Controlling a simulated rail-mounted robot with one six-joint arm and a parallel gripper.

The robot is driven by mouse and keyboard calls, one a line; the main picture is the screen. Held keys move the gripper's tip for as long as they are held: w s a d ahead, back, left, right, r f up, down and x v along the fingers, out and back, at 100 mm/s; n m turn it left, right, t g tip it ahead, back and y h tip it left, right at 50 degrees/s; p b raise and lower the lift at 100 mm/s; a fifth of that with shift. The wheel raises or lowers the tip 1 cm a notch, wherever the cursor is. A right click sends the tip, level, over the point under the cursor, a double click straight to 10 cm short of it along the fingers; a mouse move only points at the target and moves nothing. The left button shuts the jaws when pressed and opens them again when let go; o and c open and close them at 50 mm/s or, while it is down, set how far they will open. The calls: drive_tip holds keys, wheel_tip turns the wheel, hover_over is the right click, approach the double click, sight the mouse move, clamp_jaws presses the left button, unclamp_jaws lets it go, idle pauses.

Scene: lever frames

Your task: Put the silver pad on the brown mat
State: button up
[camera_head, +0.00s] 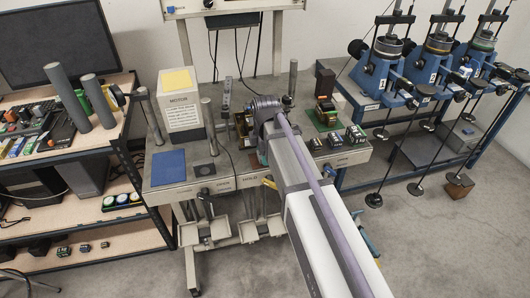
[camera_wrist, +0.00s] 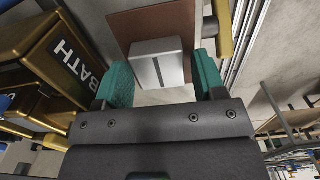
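The silver pad (camera_wrist: 155,66) is a small pale metal block with a line across its top, seen in the wrist view. It appears to lie on the brown mat (camera_wrist: 132,24), overlapping the mat's near part; its underside is hidden. My gripper (camera_wrist: 162,60) has its two green fingers spread, one on each side of the pad. A narrow gap shows at the right finger; whether the left finger touches cannot be told. In the camera_head view my arm hides the pad and mat.
A brass box marked BATH (camera_wrist: 62,58) stands close left of my gripper. On the bench stand a MOTOR box (camera_head: 182,105), a blue mat (camera_head: 168,168), a green mat (camera_head: 324,118) and several small dark blocks (camera_head: 335,140). Upright grey rods rise around the bench.

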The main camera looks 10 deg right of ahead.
drive_tip(key=shift+o, duration=0.8)
wheel_tip(320, 180, up, 13)
drive_tip(key=p, duration=1.3)
drive_tip(key=s+m, duration=1.7)
drive_tip(key=m, duration=0.1)
wheel_tip(320, 180, down, 6)
drive_tip(key=b, duration=0.5)
drive_tip(key=shift+w+r+b, duration=0.15)
drive_tip(key=shift+b, duration=0.2)
